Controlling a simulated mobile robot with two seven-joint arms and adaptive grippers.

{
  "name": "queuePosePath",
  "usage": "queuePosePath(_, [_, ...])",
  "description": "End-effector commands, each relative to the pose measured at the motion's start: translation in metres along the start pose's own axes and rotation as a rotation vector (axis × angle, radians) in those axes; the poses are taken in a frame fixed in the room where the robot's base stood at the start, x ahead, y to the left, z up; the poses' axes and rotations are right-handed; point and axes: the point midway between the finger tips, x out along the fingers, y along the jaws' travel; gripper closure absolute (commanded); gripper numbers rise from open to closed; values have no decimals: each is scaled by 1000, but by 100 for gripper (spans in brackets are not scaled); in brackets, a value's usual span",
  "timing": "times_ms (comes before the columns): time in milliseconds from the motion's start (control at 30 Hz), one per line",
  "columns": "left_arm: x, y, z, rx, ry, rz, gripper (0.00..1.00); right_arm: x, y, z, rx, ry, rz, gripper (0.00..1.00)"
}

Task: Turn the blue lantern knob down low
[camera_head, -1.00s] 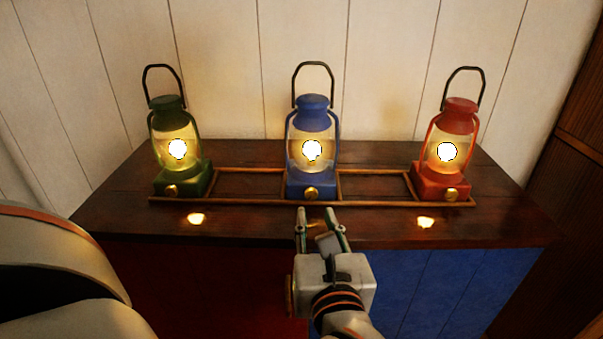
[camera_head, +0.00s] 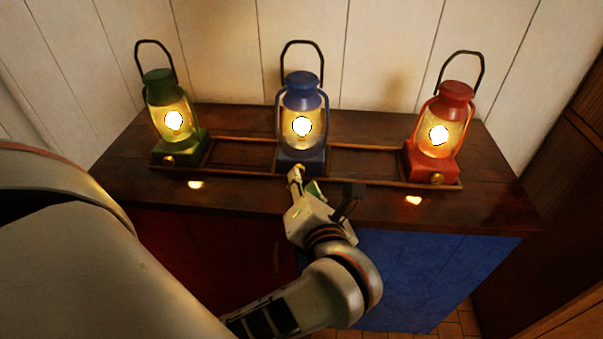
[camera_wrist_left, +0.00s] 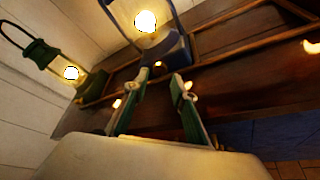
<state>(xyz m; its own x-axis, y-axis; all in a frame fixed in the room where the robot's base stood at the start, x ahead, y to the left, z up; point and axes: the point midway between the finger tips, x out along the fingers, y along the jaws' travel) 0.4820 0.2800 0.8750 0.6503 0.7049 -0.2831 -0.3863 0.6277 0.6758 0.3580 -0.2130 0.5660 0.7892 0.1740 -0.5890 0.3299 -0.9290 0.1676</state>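The blue lantern (camera_head: 301,98) stands upright and lit in the middle of the wooden cabinet top, and its lower part also shows in the wrist view (camera_wrist_left: 172,48). Its small brass knob (camera_wrist_left: 158,64) is on the front of the base. My left gripper (camera_head: 304,178) is in front of this base, rolled to one side. In the wrist view, its two green-sided fingers (camera_wrist_left: 159,80) are apart, with the knob showing just beyond the gap. Contact with the knob cannot be told. In the head view the fingertips partly cover the knob. My right gripper is not in view.
A lit green lantern (camera_head: 166,118) stands at left and a lit red lantern (camera_head: 442,130) at right, each with a brass knob. A low wooden rail frame (camera_head: 360,181) runs around the lantern bases. A plank wall (camera_head: 385,45) is close behind.

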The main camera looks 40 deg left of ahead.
Motion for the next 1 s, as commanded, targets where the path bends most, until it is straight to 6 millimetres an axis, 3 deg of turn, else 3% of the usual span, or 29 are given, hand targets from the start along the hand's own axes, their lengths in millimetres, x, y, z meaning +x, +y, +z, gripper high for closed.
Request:
queuePosePath(100, [20, 0, -1, 2, -1, 3, 74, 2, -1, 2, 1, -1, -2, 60])
queuePosePath(300, [38, 0, 0, 0, -1, 2, 74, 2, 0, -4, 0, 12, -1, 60])
queuePosePath(633, [41, 0, 0, -2, 0, 0, 74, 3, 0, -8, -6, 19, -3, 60])
queuePosePath(733, [41, 0, 0, -2, 0, 0, 97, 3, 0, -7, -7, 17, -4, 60])
queuePosePath(767, [41, 0, 0, -2, 0, 0, 100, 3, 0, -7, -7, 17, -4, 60])
queuePosePath(1000, [41, 0, 0, -9, 0, -3, 100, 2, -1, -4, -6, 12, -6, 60])
